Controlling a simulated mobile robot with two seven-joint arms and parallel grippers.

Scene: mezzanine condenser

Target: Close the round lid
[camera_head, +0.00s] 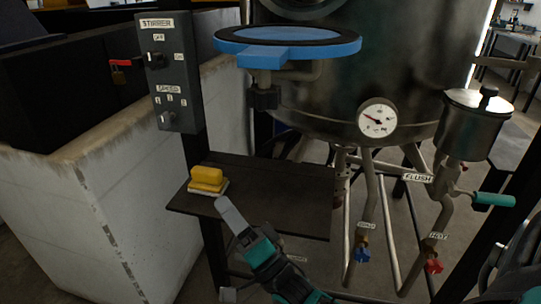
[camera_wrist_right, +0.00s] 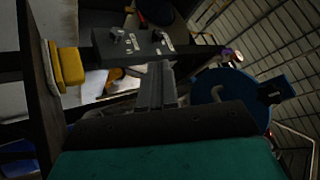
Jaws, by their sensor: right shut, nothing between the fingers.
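The round lid (camera_head: 290,36) is a flat blue disc with a black ring on its upper face and a blue tab at its front. In the head view it lies roughly level in front of the steel tank (camera_head: 400,75), with a bracket beneath it. The lid also shows in the right wrist view (camera_wrist_right: 212,92), to the right of the fingers and partly hidden by the gripper body. My right gripper (camera_head: 230,212) is shut and empty, below and left of the lid and clear of it, near the dark shelf's front edge. My left gripper is not in view.
A stirrer control box (camera_head: 176,75) stands left of the lid. A yellow block (camera_head: 207,178) sits on the dark shelf (camera_head: 285,190). A dial gauge (camera_head: 378,118), a small lidded pot (camera_head: 470,125), and labelled pipes with valves are at the right.

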